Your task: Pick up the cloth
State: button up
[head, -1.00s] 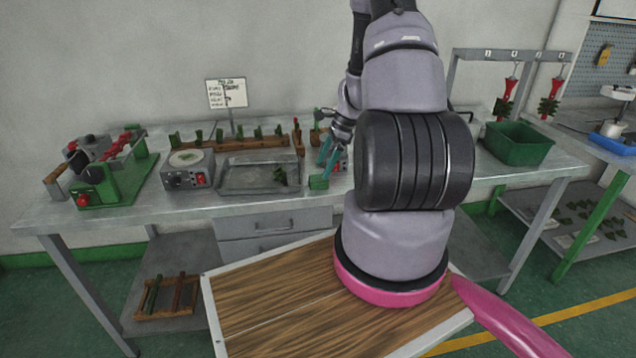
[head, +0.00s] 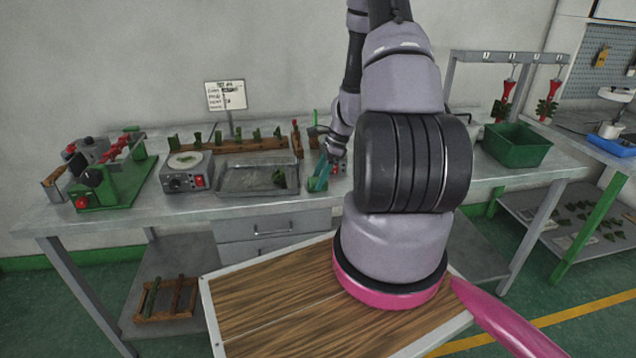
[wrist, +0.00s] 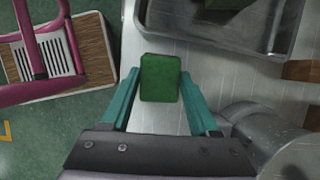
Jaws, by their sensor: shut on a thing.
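The cloth is a small green folded block (wrist: 160,78) between my gripper's two teal fingers in the wrist view. In the head view the cloth (head: 317,184) is at the front part of the metal table, right of the metal tray. My gripper (head: 322,170) points down over it, left of my large arm joint. In the wrist view my gripper (wrist: 162,88) is shut on the cloth, with a fingertip at each side. Whether the cloth touches the tabletop is not clear.
The metal tray (head: 228,180) is just left of the cloth, beside a grey device (head: 187,172). A wooden rack (head: 232,144) with green pieces stands behind. A green bin (head: 517,146) stands to the right. The table's front edge is close to the cloth.

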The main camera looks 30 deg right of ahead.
notch_tip(320, 180, up, 10)
dwell(0.5)
